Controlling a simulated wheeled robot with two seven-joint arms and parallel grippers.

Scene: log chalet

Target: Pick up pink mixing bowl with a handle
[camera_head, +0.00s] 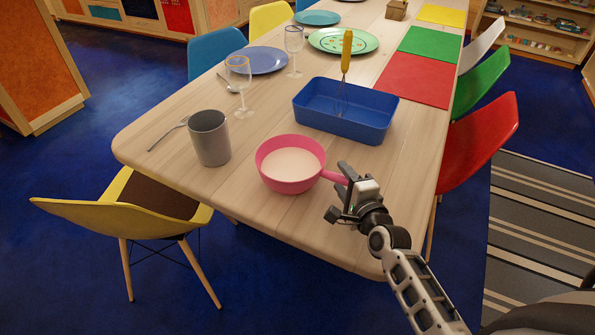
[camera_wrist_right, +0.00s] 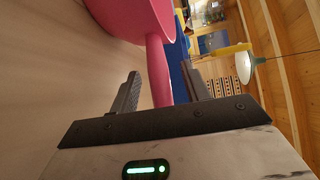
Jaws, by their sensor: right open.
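The pink mixing bowl (camera_head: 290,164) stands upright on the wooden table near its front end. Its handle (camera_head: 334,177) points right, toward my right gripper (camera_head: 343,194). In the right wrist view, the bowl (camera_wrist_right: 135,18) is at the top and its handle (camera_wrist_right: 158,70) runs down between the two open fingers of my right gripper (camera_wrist_right: 163,92). My left gripper is not in view.
A blue tray (camera_head: 345,124) with a yellow-handled whisk (camera_head: 347,50) is behind the bowl. Chairs line the table, including a yellow one (camera_head: 120,222) at front left. The front right tabletop is bare.

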